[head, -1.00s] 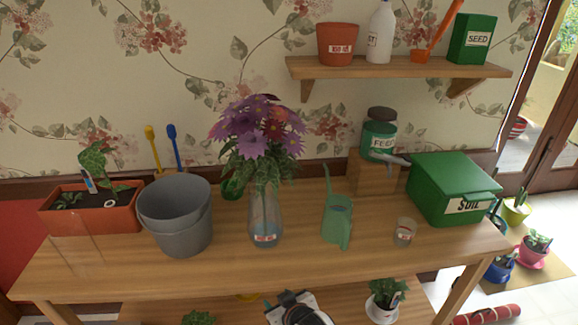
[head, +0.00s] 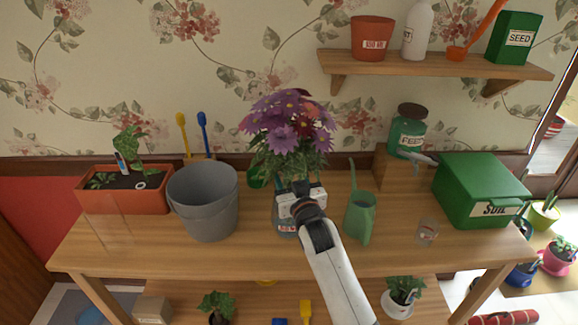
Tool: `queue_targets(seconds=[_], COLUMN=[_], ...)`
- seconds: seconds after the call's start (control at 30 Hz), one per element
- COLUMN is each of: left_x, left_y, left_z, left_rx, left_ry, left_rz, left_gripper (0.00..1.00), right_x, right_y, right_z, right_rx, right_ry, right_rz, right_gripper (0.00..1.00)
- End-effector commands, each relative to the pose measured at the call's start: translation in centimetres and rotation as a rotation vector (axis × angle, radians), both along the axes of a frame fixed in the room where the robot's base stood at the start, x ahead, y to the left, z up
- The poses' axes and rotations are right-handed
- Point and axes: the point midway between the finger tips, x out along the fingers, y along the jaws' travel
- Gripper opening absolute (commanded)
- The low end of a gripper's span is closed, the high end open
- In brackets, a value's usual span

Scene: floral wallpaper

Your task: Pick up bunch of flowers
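The bunch of flowers (head: 288,128), purple and pink blooms over green leaves, stands upright in a clear glass vase (head: 284,222) on the wooden table. An arm comes in from the bottom, right of centre; I take it for my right arm. Its gripper (head: 298,188) is at the vase's upper part, just below the leaves, and covers much of the vase. Its fingertips are hidden against the glass and stems, so I cannot tell whether they are open or closed around it. My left gripper is not in view.
A grey bucket (head: 204,204) stands left of the vase and a green watering can (head: 359,217) close on the right. A small glass (head: 427,231) and a green soil box (head: 482,190) are farther right. A planter (head: 125,192) stands at the left.

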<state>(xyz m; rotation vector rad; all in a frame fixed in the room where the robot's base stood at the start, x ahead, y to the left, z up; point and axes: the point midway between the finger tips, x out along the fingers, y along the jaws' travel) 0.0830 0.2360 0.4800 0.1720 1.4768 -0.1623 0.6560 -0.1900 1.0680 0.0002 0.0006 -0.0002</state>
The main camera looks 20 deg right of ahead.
Motion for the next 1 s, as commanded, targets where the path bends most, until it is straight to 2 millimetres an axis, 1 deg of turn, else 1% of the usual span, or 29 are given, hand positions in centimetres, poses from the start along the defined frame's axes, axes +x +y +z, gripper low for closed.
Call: queue_targets(seconds=[0.17, 0.3, 0.4, 0.5, 0.77, 0.8, 0.87, 1.0], left_x=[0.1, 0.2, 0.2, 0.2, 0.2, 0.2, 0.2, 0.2], left_y=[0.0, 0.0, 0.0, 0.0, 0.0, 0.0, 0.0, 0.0], left_z=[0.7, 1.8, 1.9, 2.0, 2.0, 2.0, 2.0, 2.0], left_rx=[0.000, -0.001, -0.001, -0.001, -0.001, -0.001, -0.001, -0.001], left_ry=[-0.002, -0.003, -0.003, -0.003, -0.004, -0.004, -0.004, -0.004], left_rz=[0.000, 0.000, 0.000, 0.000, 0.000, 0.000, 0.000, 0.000], left_gripper=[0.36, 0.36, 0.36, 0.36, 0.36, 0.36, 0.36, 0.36], right_x=[1.3, 3.3, 4.5, 5.2, 5.5, 5.5, 5.5, 5.5], right_y=[-0.2, -0.7, -0.7, -0.6, -0.6, -0.6, -0.6, -0.6], right_z=[0.4, 0.9, 0.7, 0.6, 0.5, 0.5, 0.5, 0.5], right_rx=[-0.001, 0.000, 0.001, 0.000, 0.000, 0.000, 0.000, 0.000], right_ry=[0.000, 0.001, 0.001, 0.000, 0.001, 0.001, 0.001, 0.001], right_rz=[0.000, -0.001, 0.000, 0.000, 0.000, 0.000, 0.000, 0.000], right_gripper=[0.48, 0.48, 0.48, 0.48, 0.48, 0.47, 0.37, 0.14])
